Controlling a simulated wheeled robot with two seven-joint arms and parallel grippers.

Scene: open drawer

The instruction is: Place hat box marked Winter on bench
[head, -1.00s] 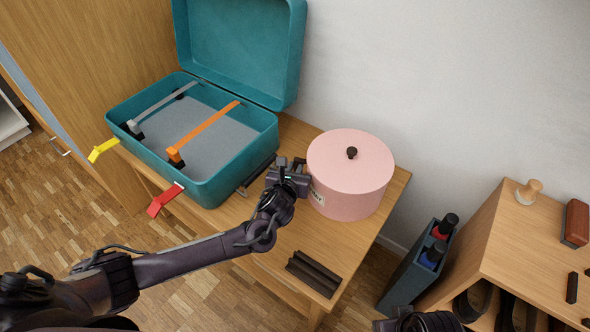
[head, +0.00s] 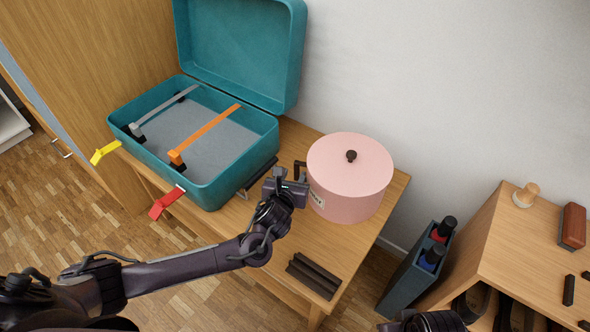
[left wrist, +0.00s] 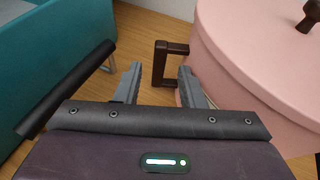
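The pink round hat box (head: 345,185) stands upright on the wooden bench (head: 330,238), with a dark knob on its lid. A label on its side is partly hidden by my gripper, so I cannot read it fully. A dark brown side handle (left wrist: 164,64) sticks out from the box in the left wrist view. My left gripper (left wrist: 158,88) is open, its two grey fingers apart just short of the handle, the right finger close to the box wall. In the head view the left gripper (head: 286,180) is left of the box. My right gripper is not clearly visible.
An open teal suitcase (head: 240,165) with grey and orange straps stands left of the box. A dark ridged block (head: 314,275) lies at the bench front. A wooden shelf (head: 520,240) and a dark bottle caddy (head: 408,282) stand at right.

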